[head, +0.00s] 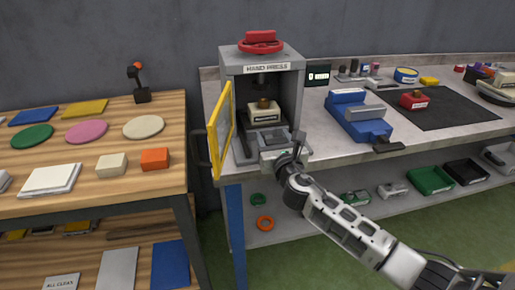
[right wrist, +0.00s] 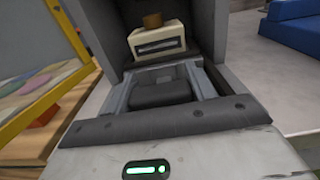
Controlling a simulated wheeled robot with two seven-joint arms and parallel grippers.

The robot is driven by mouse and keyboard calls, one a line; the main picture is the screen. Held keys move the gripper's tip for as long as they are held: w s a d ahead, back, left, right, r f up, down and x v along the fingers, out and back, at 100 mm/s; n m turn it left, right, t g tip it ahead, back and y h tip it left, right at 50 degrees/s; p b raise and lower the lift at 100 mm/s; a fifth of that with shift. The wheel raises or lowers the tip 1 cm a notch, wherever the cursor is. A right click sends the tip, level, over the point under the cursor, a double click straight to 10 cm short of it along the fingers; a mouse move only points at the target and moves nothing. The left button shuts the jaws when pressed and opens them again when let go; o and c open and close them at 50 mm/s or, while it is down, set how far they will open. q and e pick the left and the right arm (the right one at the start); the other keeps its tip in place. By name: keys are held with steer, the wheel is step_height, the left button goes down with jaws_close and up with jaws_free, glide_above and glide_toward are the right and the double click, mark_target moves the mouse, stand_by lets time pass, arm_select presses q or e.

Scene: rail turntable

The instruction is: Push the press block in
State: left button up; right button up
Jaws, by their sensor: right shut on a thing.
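The hand press (head: 232,68) is a grey cabinet with a red handwheel (head: 261,42) on top. Its yellow-framed door (head: 220,128) stands open to the left. A cream block (head: 264,115) with a brown knob and dark label sits inside, upright; it also shows in the right wrist view (right wrist: 158,42). My right gripper (head: 274,146) is at the front opening, just short of the cream block. In the right wrist view its fingers (right wrist: 162,84) are closed about a dark grey piece (right wrist: 160,92) in front of the block, partly hidden. My left gripper is out of view.
A blue vise-like fixture (head: 358,115) stands on the bench right of the press, with a dark mat (head: 455,108) beyond. A wooden table (head: 90,205) with coloured discs and blocks is at left. Green and black bins (head: 430,180) sit on the lower shelf.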

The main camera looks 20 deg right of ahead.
steer(key=o, duration=1.4)
steer(key=s, duration=0.5)
steer(key=s+a, duration=0.1)
steer(key=s, duration=0.4)
steer(key=s+a, duration=0.1)
steer(key=s, duration=0.4)
steer(key=shift+s, duration=0.35)
